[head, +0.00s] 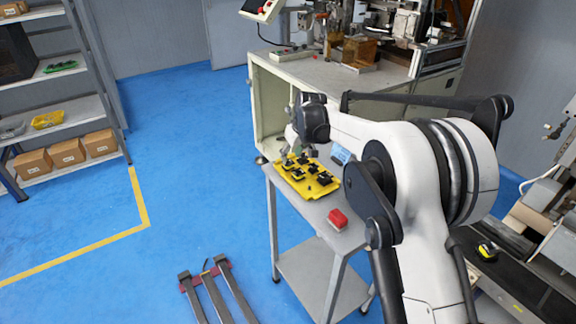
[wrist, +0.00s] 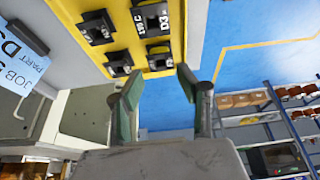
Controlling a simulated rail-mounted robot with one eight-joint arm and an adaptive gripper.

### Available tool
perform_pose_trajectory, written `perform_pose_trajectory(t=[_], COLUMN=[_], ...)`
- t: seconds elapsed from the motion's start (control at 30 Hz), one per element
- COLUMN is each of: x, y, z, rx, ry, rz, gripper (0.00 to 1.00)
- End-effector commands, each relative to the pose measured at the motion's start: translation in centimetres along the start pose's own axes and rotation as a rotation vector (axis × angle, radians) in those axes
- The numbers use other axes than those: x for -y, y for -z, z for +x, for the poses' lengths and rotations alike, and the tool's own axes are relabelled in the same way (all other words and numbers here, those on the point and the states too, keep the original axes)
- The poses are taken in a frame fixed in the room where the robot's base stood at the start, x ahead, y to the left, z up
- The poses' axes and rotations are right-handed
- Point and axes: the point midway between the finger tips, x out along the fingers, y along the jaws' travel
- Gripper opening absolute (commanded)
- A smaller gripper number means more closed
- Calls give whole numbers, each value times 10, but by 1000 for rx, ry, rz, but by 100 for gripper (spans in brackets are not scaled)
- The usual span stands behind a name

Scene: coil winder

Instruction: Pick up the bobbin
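Several black bobbins (head: 297,172) sit in a yellow tray (head: 325,191) on a small grey cart. In the wrist view, black bobbins (wrist: 97,27) rest in the yellow tray (wrist: 124,37) at the top of the picture, beside printed labels such as "D3". My gripper (head: 297,153) is over the far end of the tray in the head view. In the wrist view my gripper (wrist: 160,76) has its two greenish fingers apart with nothing between them. The fingertips appear near the tray's edge; their height above it is hard to tell. The arm hides part of the tray area.
A blue job card (wrist: 22,55) lies beside the tray. A winding machine bench (head: 330,75) stands behind. Shelves (head: 75,110) stand at the left, with open blue floor between.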

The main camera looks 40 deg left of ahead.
Motion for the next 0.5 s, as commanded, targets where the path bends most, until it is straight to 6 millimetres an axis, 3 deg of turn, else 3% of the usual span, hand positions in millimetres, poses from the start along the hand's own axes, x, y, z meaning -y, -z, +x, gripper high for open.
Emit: perform_pose_trajectory(t=[0.27, 0.5], x=[0, 1], y=[2, 5], z=[17, 46], rx=[0, 0], ry=[0, 0], rz=[0, 0], gripper=[35, 35])
